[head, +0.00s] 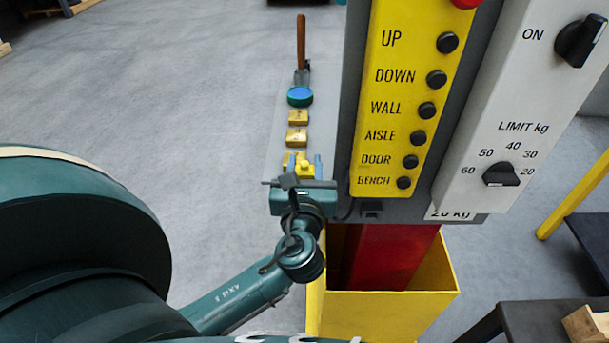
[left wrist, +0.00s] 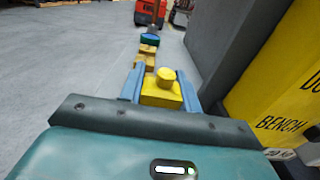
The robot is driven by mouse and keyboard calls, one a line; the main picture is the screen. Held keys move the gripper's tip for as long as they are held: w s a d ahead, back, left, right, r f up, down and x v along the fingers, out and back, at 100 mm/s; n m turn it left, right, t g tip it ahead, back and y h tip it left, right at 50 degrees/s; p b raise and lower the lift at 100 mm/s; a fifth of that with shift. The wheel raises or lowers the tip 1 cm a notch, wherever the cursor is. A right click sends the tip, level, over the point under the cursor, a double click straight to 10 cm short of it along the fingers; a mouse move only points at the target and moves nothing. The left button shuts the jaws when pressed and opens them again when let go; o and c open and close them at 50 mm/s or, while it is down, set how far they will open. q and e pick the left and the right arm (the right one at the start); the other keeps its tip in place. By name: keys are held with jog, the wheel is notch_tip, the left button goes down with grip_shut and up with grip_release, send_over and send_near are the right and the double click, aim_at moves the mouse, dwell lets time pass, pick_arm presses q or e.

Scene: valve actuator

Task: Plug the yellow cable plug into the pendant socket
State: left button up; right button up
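The yellow plug (head: 305,169), a block with a round knob on top, is between the blue fingers of my left gripper (head: 304,165). In the left wrist view the plug (left wrist: 162,91) fills the space between both fingers, which appear closed against its sides. The grey pendant with the yellow button panel (head: 400,120) stands just right of the gripper. A small dark fitting (head: 371,208) at its lower edge may be the socket; its opening is not clear. The cable cannot be traced clearly. My right gripper is not in view.
A narrow grey ledge (head: 283,125) left of the pendant holds yellow blocks (head: 297,137), a blue-green round item (head: 300,96) and a wooden-handled tool (head: 301,45). A yellow bin (head: 400,315) with a red post stands below the pendant. Open floor lies left.

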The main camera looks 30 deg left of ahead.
pick_arm(q)
jog(key=c, duration=0.5)
jog(key=shift+r, duration=0.1)
